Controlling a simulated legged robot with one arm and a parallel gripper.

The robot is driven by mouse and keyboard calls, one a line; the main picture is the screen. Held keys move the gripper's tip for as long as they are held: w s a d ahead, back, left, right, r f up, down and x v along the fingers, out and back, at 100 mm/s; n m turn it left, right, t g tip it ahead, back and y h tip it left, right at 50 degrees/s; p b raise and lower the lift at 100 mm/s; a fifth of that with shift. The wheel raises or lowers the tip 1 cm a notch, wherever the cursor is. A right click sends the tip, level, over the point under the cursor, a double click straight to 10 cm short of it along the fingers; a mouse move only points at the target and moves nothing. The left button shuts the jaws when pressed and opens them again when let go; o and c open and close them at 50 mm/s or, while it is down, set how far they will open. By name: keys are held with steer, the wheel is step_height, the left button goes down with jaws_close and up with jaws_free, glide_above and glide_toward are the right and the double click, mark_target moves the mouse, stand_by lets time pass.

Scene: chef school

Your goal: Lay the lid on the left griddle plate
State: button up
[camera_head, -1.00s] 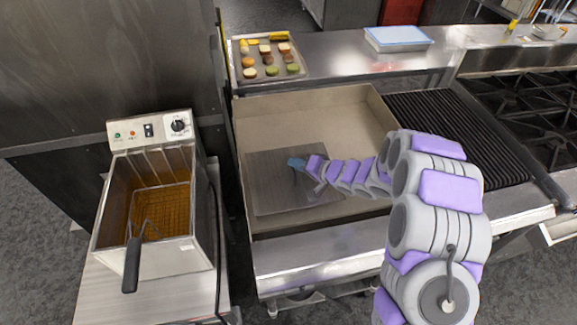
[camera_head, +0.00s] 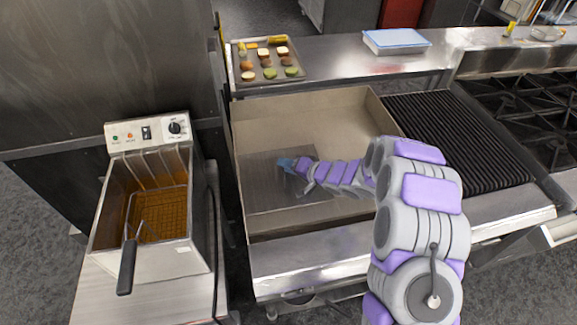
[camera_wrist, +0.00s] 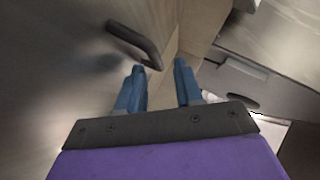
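The lid (camera_head: 262,190) is a flat grey metal sheet. It appears to lie flat over the front left part of the beige, walled griddle (camera_head: 345,118); any small gap beneath it cannot be judged. My gripper (camera_head: 285,165) is over the lid in the head view, its arm reaching in from the right. In the wrist view, the two blue fingers of my gripper (camera_wrist: 160,68) are apart with nothing between them. The lid's dark bar handle (camera_wrist: 134,42) is just beyond the fingertips, beside the left one. The lid's surface (camera_wrist: 50,60) fills the left of that view.
A deep fryer (camera_head: 150,200) with a basket stands to the left. A tray of food pieces (camera_head: 243,83) and a blue-lidded container (camera_head: 396,40) are on the back ledge. A ribbed grill (camera_head: 460,140) and burners (camera_head: 535,105) are to the right.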

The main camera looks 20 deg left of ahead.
steer(key=p+v, duration=0.3)
steer(key=v, duration=0.8)
steer(key=shift+s+d+r, duration=0.15)
steer(key=shift+d+r, duration=0.05)
steer(key=shift+d, duration=0.15)
